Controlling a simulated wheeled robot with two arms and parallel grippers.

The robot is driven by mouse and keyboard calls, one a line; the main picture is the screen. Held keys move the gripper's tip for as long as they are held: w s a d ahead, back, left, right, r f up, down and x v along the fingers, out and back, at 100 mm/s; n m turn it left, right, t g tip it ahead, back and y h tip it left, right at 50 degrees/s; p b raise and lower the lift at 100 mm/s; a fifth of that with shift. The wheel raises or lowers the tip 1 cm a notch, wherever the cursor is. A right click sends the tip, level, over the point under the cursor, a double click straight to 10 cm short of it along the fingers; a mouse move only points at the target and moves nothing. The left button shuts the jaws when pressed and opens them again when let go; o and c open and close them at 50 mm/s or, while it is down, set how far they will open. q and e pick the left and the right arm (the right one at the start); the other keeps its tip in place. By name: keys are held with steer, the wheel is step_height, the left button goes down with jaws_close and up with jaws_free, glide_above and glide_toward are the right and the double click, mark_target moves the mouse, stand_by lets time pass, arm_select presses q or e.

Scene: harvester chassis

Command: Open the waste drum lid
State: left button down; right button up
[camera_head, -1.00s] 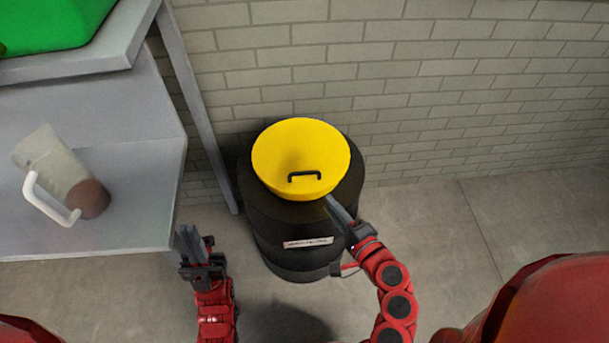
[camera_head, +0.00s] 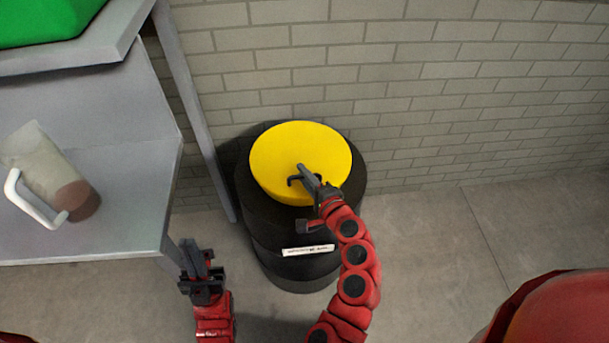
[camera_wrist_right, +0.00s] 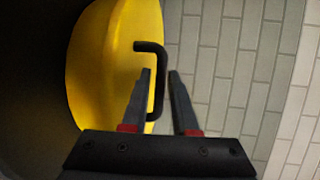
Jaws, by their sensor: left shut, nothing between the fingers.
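The black waste drum (camera_head: 270,215) stands on the floor against the brick wall, with a white label on its front. Its yellow lid (camera_head: 285,150) sits on top. A black bar handle (camera_head: 293,181) is on the lid, partly hidden by my right gripper (camera_head: 304,172). In the right wrist view my right gripper (camera_wrist_right: 159,75) has its fingers apart, with the handle (camera_wrist_right: 158,90) showing between them. I cannot tell whether they touch it. My left gripper (camera_head: 194,250) is shut and empty, low and left of the drum, apart from it.
A grey table (camera_head: 95,215) stands at the left, with a clear jug (camera_head: 45,165) lying on it, brown at one end and with a white handle. A green container (camera_head: 45,20) is on the upper shelf. The floor right of the drum is clear.

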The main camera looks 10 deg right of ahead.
jaws_close()
steer(key=shift+f, duration=0.1)
stand_by(1.2)
